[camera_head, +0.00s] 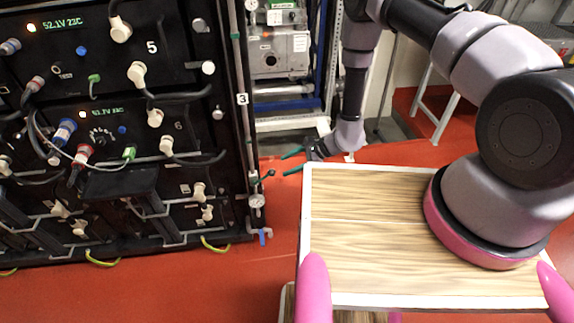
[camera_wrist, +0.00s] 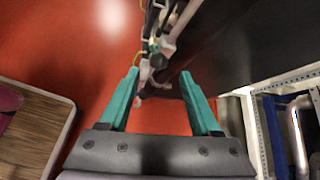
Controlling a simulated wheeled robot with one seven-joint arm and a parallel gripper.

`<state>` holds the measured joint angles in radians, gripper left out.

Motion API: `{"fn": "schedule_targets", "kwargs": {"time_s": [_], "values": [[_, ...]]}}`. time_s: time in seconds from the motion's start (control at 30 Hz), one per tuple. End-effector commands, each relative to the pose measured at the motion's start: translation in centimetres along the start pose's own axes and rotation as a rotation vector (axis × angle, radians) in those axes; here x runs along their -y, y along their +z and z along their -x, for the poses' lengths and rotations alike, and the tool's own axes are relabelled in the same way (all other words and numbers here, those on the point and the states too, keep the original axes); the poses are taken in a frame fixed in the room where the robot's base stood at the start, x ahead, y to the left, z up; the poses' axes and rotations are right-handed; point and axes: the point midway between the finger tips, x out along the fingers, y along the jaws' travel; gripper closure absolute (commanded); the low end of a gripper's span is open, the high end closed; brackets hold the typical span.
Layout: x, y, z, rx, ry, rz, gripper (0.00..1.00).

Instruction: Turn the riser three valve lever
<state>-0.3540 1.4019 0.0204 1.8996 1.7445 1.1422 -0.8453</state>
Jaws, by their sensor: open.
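The riser marked 3 (camera_head: 242,99) is a thin pipe running down the right edge of the black battery rack. Near its foot is a valve (camera_head: 253,178) with a small lever (camera_head: 268,174) sticking out to the right. A round gauge (camera_head: 257,201) sits just below. My gripper (camera_head: 284,165) is open just right of the lever, its teal fingers pointing at it. In the wrist view my gripper (camera_wrist: 160,75) has its fingers either side of the pipe and valve fittings (camera_wrist: 152,64). I cannot tell there whether either finger touches the lever.
The battery rack (camera_head: 120,130) with cables and plugs fills the left. My wood-topped base (camera_head: 370,250) is at the lower right. A grey unit on a blue-framed stand (camera_head: 280,50) is behind. Red floor (camera_head: 180,290) is clear in front of the rack.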

Motion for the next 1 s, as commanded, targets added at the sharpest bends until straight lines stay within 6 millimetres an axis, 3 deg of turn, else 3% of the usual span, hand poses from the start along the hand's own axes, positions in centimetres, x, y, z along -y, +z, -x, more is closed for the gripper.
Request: {"fn": "schedule_targets", "kwargs": {"time_s": [0.03,0.13,0.17,0.27,0.37,0.57,0.9,1.0], "values": [[0.1,-0.3,0.1,-0.003,0.006,0.001,0.58],[0.8,-2.2,1.0,-0.03,0.06,0.007,0.97],[1.0,-3.0,1.4,-0.043,0.081,0.007,1.0],[1.5,-5.1,2.4,-0.085,0.138,0.01,1.0],[1.5,-5.9,2.4,-0.102,0.161,0.009,1.0],[0.9,-6.2,-0.4,-0.101,0.162,0.008,1.0],[-0.2,-6.9,-7.4,-0.101,0.161,0.009,1.0],[0.1,-4.9,-6.6,-0.1,0.159,0.009,1.0]]}}
